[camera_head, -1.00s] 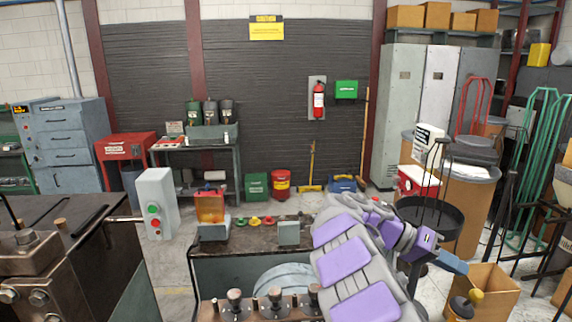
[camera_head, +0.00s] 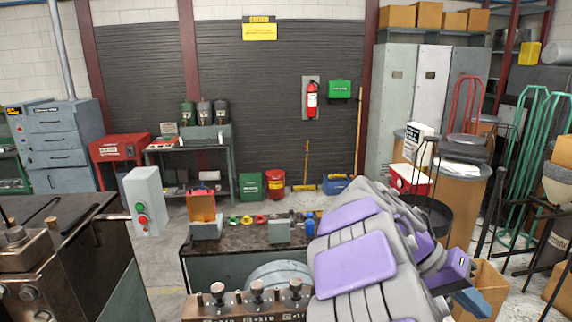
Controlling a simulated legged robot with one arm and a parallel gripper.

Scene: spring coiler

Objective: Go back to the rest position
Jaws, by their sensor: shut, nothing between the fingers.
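My arm, grey with purple panels, rises from the bottom right and folds forward and down. My gripper (camera_head: 474,297) is at its end at the lower right, with a blue-grey tip beside a purple wrist. It is shut and I see nothing held in it. The tip hangs in front of an open cardboard box (camera_head: 487,285) on the floor, partly hiding it. The arm covers the right end of the machine bench (camera_head: 200,252).
A control box (camera_head: 146,200) with green and red buttons stands left. A dark machine block (camera_head: 75,255) fills the lower left. A black round tray (camera_head: 428,215) and a bin (camera_head: 458,195) stand right.

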